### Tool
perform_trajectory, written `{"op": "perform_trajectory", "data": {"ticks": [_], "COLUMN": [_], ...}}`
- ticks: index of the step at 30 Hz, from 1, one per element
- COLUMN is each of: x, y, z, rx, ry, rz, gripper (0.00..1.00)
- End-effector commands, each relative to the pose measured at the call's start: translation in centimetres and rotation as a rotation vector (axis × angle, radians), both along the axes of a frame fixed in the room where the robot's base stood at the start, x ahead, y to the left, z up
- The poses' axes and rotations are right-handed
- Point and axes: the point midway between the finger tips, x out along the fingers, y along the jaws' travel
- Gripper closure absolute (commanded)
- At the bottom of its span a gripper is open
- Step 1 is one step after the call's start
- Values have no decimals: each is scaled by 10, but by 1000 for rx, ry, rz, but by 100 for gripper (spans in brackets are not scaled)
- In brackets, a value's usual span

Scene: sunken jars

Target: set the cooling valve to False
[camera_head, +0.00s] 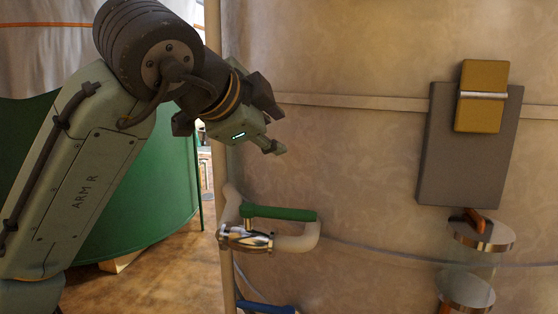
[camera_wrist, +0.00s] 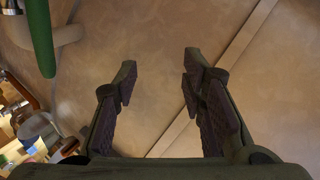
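A valve with a green lever handle (camera_head: 280,213) sits on a pale pipe loop (camera_head: 297,243) against the tank wall. The handle lies roughly level, pointing right. Below it is a blue handle (camera_head: 266,307), partly cut off by the bottom edge. No label shows which is the cooling valve. My gripper (camera_head: 277,128) is above the green handle, apart from it, near the tank wall. In the wrist view my gripper (camera_wrist: 160,70) has its fingers spread with nothing between them. The green handle also shows in the wrist view (camera_wrist: 40,38), at the upper left.
The large beige tank (camera_head: 350,150) fills the middle and right. A grey panel with a yellow box (camera_head: 482,95) is mounted on it, above round metal-capped glass parts (camera_head: 480,235). A green tank (camera_head: 150,200) stands at left. Brown floor (camera_head: 165,275) is open between them.

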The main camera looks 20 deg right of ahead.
Motion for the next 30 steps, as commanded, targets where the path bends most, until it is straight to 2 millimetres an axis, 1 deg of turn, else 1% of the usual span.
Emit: {"op": "perform_trajectory", "data": {"ticks": [1, 3, 6, 9, 12, 17, 24, 26, 30], "x": [-13, -30, -50, -62, -67, -62, -49, -50, -49], "y": [-10, -13, -10, -4, -2, -4, -13, -13, -14], "z": [-10, -29, -45, -52, -57, -70, -104, -101, -103], "rx": [150, 333, 525, 637, 681, 687, 684, 682, 682], "ry": [56, 134, 215, 265, 285, 289, 288, 286, 286], "rz": [-24, -59, -96, -118, -128, -129, -128, -129, -130], "gripper": [62, 62, 62, 62, 62, 62, 62, 62, 62]}}
